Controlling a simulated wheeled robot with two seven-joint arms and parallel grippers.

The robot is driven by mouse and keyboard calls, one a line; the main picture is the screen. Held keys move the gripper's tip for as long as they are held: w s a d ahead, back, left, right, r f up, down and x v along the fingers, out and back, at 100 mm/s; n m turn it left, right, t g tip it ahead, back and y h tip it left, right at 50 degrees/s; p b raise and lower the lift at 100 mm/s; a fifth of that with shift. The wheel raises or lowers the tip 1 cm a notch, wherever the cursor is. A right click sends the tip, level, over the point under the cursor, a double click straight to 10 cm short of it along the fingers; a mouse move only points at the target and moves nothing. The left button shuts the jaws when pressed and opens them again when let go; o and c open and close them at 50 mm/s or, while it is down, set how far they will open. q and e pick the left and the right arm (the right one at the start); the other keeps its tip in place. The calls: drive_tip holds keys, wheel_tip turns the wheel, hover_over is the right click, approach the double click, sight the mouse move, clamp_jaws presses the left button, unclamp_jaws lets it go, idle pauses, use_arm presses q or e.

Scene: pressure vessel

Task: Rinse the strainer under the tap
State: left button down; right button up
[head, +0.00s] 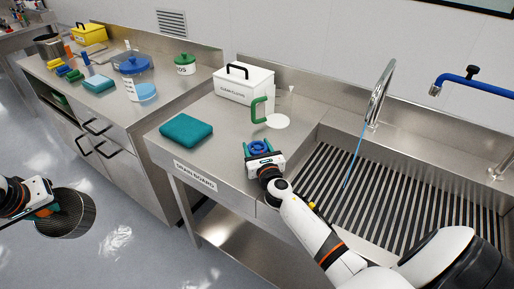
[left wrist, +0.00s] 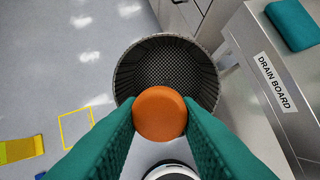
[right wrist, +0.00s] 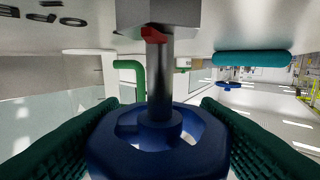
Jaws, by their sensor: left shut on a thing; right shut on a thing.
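The strainer (head: 80,213), a dark mesh basket, is at the far left of the head view, over the floor and away from the sink. My left gripper (head: 48,208) is shut on its orange handle end (left wrist: 160,113); the mesh basket (left wrist: 165,65) shows beyond it in the left wrist view. My right gripper (head: 262,160) is shut on a blue handwheel (head: 258,147), which fills the front of the right wrist view (right wrist: 158,150) on a grey stem. The chrome tap (head: 380,90) arches over the ribbed sink (head: 330,180). A thin blue stream (head: 354,160) slants down below it.
The drain board (head: 225,115) carries a teal folded cloth (head: 186,131), a white clean-cloths box (head: 243,85) and a green-handled item (head: 260,110). A bench with tubs stands at back left. The floor at left is open.

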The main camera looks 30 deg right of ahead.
use_arm(q)
drive_tip(key=shift+f, duration=0.2)
use_arm(e)
drive_tip(key=m+g+h, duration=0.1)
drive_tip(key=m+h, duration=0.1)
drive_tip(key=h, duration=0.1)
drive_tip(key=shift+m+g+h, duration=0.3)
drive_tip(key=shift+h, duration=0.1)
drive_tip(key=shift+m+g+h, duration=0.4)
drive_tip(key=shift+m+h, duration=0.1)
drive_tip(key=shift+h, duration=0.2)
drive_tip(key=shift+s+d, duration=0.1)
drive_tip(key=o, duration=1)
use_arm(q)
drive_tip(key=shift+f+b, duration=0.55)
drive_tip(key=shift+b, duration=0.25)
use_arm(e)
drive_tip(key=v, duration=1.2)
